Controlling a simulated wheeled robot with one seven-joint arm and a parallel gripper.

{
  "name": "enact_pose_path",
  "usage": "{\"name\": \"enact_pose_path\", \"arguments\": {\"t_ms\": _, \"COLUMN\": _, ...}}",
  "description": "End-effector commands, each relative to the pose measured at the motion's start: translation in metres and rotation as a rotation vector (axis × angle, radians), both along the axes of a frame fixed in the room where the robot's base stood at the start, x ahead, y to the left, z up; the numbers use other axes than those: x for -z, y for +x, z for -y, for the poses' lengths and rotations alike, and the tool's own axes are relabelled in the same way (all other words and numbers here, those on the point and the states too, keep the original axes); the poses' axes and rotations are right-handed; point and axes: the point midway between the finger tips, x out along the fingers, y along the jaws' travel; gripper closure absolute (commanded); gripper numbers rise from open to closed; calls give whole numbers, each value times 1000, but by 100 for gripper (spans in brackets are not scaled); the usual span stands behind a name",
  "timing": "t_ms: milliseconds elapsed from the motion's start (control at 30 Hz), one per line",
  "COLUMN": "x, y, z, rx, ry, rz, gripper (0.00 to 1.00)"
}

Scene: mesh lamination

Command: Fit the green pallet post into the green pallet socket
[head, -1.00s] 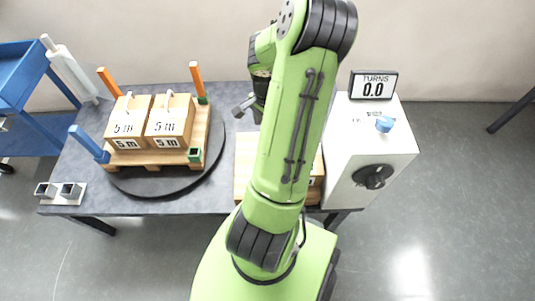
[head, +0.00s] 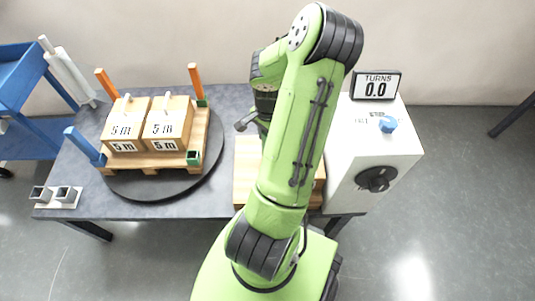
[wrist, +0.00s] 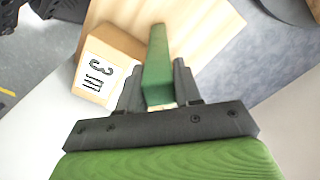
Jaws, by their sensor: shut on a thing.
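The green post (wrist: 157,60) stands between the two dark fingers of my gripper (wrist: 158,92) in the wrist view. The gripper is shut on its near end, and the post's far end points away over a pale wooden board. In the head view my arm hides the post and most of the gripper. The green pallet socket (head: 193,158) is at the front right corner of the wooden pallet (head: 145,160), left of my arm. It looks empty, and my gripper is well apart from it.
The pallet sits on a dark round turntable (head: 200,172) and carries two boxes (head: 168,122). Orange posts (head: 195,80) stand at the back corners and a blue post (head: 84,146) leans outward at front left. A white cabinet (head: 350,165) stands right.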

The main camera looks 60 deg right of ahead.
Motion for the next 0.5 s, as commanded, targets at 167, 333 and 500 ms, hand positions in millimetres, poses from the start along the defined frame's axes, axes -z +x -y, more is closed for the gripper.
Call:
{"name": "enact_pose_path", "arguments": {"t_ms": 167, "x": 0, "y": 0, "z": 0, "rx": 0, "ry": -1, "rz": 0, "gripper": 100}}
{"name": "enact_pose_path", "arguments": {"t_ms": 333, "x": -16, "y": 0, "z": 1, "rx": 1, "ry": -4, "rz": -1, "gripper": 100}}
{"name": "enact_pose_path", "arguments": {"t_ms": 500, "x": -63, "y": 0, "z": 1, "rx": 0, "ry": -7, "rz": 0, "gripper": 100}}
